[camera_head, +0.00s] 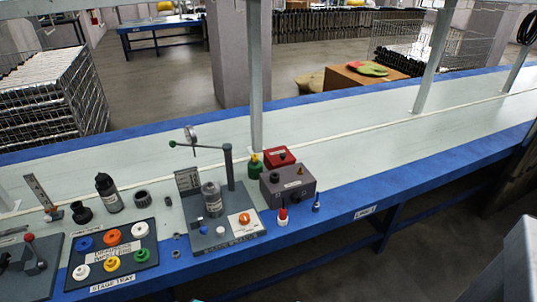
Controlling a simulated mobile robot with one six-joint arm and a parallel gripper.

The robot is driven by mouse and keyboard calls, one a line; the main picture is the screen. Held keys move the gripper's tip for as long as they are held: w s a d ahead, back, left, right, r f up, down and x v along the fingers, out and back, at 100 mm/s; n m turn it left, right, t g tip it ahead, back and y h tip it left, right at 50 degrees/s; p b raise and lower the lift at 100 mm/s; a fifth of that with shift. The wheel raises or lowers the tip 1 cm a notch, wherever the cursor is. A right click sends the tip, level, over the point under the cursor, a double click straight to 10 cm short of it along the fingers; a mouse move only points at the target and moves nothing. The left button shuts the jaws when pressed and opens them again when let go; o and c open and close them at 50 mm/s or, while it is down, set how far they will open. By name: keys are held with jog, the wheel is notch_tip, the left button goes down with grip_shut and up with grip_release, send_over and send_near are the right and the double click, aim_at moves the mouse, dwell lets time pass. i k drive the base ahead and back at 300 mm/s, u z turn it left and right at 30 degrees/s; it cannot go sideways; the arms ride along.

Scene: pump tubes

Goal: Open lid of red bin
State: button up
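A small red bin (291,159) stands on the workbench, partly hidden behind a grey-brown box (288,186). A small dark knob or spot shows on its red top. The top looks closed, but it is too small to be sure. My gripper is not in view, and nothing touches the red bin.
A green bottle (256,166) stands just left of the red bin. A grey post (256,100) rises behind it. A fixture with an upright column (228,168) and a stage tray (130,281) with coloured rings are to the left.

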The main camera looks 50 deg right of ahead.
aim_at(277, 156)
jog(key=u, duration=0.6)
jog(key=k, duration=1.3)
jog(key=z, duration=1)
jog(key=i, duration=1)
jog(key=u, duration=0.1)
